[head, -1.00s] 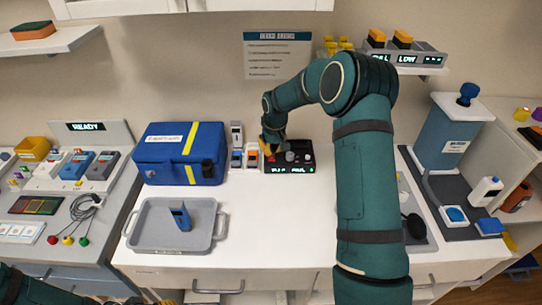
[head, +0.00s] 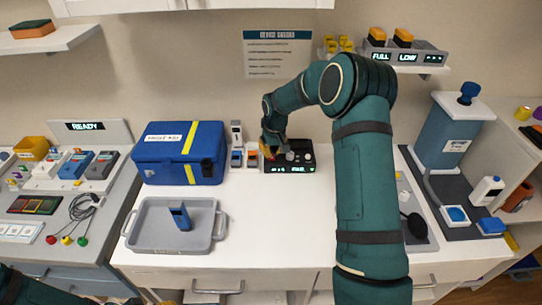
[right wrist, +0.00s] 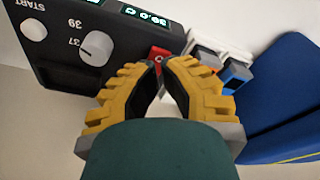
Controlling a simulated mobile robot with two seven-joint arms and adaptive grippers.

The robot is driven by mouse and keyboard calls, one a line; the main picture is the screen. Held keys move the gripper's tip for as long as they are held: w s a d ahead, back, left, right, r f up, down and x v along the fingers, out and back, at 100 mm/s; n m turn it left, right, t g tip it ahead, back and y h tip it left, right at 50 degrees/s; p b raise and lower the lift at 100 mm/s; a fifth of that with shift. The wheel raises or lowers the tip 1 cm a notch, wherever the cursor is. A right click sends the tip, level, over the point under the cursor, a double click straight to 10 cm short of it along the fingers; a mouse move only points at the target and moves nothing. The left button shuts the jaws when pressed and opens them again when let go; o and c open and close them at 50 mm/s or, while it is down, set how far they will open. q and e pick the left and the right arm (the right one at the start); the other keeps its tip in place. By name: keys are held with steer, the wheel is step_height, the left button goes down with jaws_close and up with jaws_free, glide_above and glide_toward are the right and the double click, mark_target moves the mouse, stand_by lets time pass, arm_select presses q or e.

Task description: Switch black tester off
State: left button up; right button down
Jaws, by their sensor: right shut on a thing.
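The black tester (head: 290,158) stands at the back of the white counter, with a lit green display on its front. In the right wrist view the black tester (right wrist: 60,62) shows two pale knobs, a lit display and a red switch (right wrist: 158,54) at one end. My right gripper (right wrist: 162,62) has its yellow fingers closed together at the red switch, with their tips against it and partly hiding it. In the head view my right gripper (head: 269,152) is at the tester's left end.
A blue case (head: 180,168) stands left of the tester, with small devices (head: 245,156) between them. A grey tray (head: 150,237) holding a small blue-grey device (head: 181,218) lies in front. The counter's middle is clear. A dispenser (head: 452,138) stands at right.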

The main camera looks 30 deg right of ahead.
mark_target(272, 158)
steer(key=shift+f+b, duration=0.8)
steer(key=shift+f, duration=0.5)
stand_by(0.6)
steer(key=shift+r, duration=0.2)
steer(key=shift+r+p, duration=2.15)
steer(key=shift+r, duration=1.2)
